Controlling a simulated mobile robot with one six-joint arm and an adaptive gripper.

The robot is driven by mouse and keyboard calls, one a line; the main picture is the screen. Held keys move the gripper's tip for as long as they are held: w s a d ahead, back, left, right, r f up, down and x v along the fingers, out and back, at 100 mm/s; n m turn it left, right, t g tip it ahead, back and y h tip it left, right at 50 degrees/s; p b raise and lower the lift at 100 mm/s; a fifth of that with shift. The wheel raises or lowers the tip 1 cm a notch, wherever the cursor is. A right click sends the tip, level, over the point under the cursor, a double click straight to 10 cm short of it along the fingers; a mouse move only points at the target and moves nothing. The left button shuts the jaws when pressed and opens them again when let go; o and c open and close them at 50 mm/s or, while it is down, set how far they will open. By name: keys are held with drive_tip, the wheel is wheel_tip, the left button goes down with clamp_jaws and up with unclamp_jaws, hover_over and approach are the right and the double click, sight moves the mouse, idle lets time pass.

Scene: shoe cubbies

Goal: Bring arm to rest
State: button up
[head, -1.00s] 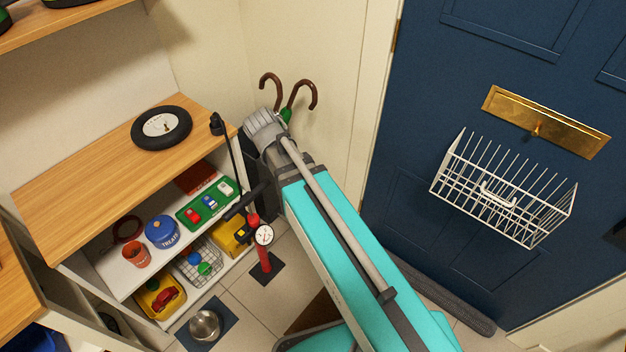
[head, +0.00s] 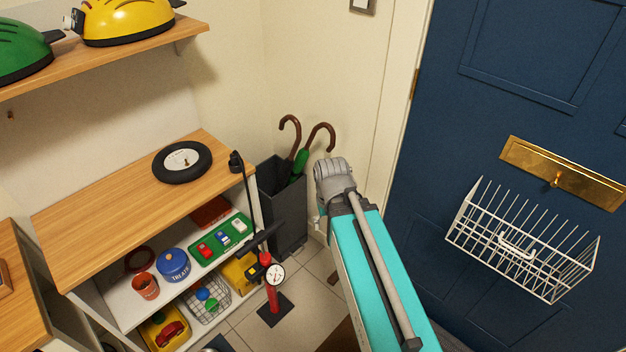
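My arm, turquoise with a grey joint, reaches up from the lower right in the head view, in front of the wall between the umbrella stand and the door. My gripper does not show in this view, so its fingers and anything in them are hidden. No other object is named by the task.
A shoe cubby (head: 125,222) with a black wheel (head: 182,162) on top stands at left. A dark umbrella stand (head: 284,215) and a red pump (head: 272,290) are left of my arm. A blue door (head: 480,130) with a white wire basket (head: 520,240) is at right. Helmets (head: 128,20) sit on a high shelf.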

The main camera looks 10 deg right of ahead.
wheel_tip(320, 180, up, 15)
drive_tip(key=p, duration=1.5)
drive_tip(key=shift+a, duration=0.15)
